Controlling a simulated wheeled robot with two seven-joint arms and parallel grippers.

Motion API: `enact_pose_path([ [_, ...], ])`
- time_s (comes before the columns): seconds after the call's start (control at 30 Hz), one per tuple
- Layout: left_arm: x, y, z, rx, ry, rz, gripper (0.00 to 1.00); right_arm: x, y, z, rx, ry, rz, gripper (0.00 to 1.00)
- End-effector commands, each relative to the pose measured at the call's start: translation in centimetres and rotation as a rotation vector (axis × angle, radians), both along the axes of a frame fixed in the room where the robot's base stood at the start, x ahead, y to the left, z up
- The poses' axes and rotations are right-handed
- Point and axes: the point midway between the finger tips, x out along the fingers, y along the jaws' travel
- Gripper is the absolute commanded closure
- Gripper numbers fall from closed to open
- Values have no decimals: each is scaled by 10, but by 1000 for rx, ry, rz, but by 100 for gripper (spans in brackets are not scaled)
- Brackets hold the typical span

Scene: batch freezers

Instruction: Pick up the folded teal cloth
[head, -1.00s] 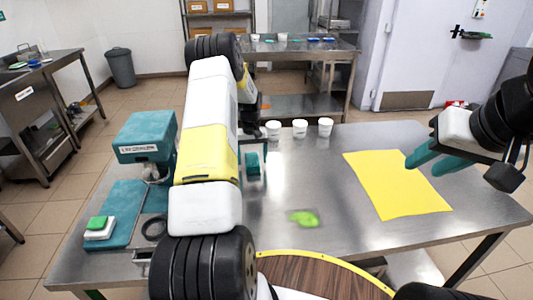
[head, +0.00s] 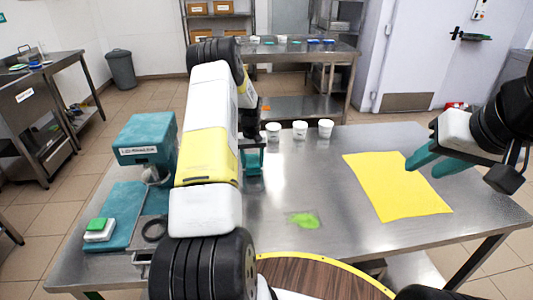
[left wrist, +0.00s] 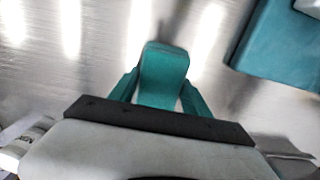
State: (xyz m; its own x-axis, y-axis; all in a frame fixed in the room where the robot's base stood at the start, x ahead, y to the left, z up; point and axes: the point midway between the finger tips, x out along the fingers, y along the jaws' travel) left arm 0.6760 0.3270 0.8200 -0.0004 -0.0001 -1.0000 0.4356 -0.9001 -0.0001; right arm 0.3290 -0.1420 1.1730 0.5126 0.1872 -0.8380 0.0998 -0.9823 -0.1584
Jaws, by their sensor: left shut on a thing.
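The folded teal cloth (head: 253,168) is a small block over the steel table, right of my left forearm in the head view. It also shows in the left wrist view (left wrist: 163,75). My left gripper (head: 253,160) has its teal fingers closed against the cloth's two sides; in the left wrist view the fingers (left wrist: 160,95) flank it. I cannot tell whether the cloth is clear of the table. My right gripper (head: 437,162) is open and empty above the table's right part, near the yellow sheet's edge.
A yellow sheet (head: 395,185) lies on the table (head: 330,225). A green spill (head: 303,220) is near the middle. White cups (head: 300,131) stand at the back edge. A teal lid machine (head: 147,137) and a teal mat (head: 122,210) with a green-and-white block (head: 99,230) occupy the left.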

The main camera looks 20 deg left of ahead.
Motion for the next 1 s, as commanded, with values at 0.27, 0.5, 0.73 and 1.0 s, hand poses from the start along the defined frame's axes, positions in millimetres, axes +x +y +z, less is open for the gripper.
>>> enact_pose_path([
  [0.27,1,0,32,2,-4,-1,84,0,0,0,0,0,0,64],
  [0.5,-41,-28,38,0,2,-4,84,0,0,0,0,0,0,64],
  [0.73,-93,-61,44,0,0,-3,84,0,0,0,0,0,0,64],
  [1.0,-127,-84,47,0,-1,-2,84,0,0,0,0,0,0,64],
])
